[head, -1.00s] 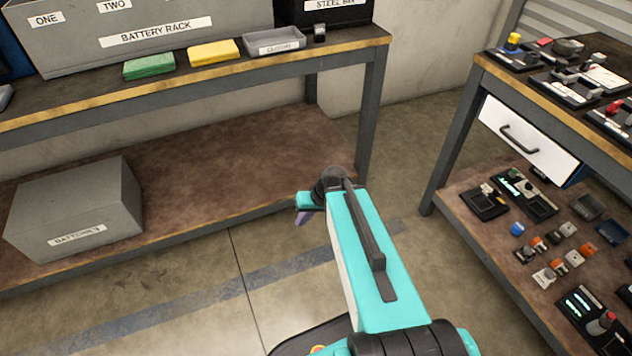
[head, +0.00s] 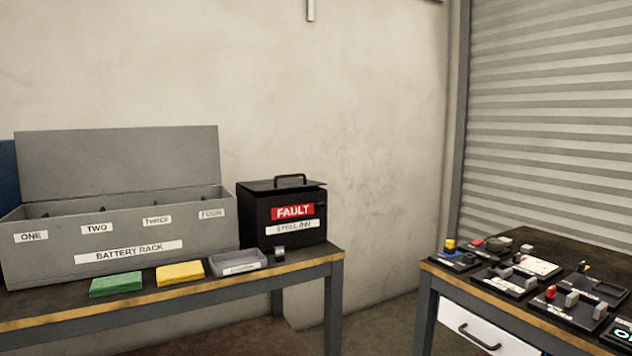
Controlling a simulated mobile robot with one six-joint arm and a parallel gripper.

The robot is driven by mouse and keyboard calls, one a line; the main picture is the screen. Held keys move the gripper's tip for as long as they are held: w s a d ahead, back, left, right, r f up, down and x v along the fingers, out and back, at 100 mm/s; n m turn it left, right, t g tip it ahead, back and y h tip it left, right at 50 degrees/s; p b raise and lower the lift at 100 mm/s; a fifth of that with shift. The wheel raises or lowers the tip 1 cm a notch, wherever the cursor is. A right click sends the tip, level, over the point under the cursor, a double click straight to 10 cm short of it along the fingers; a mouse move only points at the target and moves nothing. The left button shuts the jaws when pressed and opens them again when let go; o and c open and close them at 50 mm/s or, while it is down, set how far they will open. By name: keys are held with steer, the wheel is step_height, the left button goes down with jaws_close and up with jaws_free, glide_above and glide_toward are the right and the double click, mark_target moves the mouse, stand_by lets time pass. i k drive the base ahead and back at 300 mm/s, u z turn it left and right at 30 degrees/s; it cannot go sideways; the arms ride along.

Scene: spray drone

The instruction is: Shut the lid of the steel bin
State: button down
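The steel bin (head: 295,238) is a black box on the left bench, right of the battery rack. Its front carries a red FAULT label (head: 293,212) and a white STEEL BIN label (head: 294,228). Its dark lid (head: 265,187) with a raised handle (head: 290,177) lies nearly flat across the top. I cannot tell from here whether it is fully seated. My gripper and arm are out of view.
The grey battery rack (head: 125,262) stands with its lid (head: 118,160) raised. A second bench (head: 480,303) holds several devices at right.

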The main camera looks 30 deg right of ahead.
mark_target(279, 177)
steer(key=k, duration=1.35)
steer(key=u, duration=0.65)
steer(key=i, duration=1.9)
steer(key=z, duration=0.55)
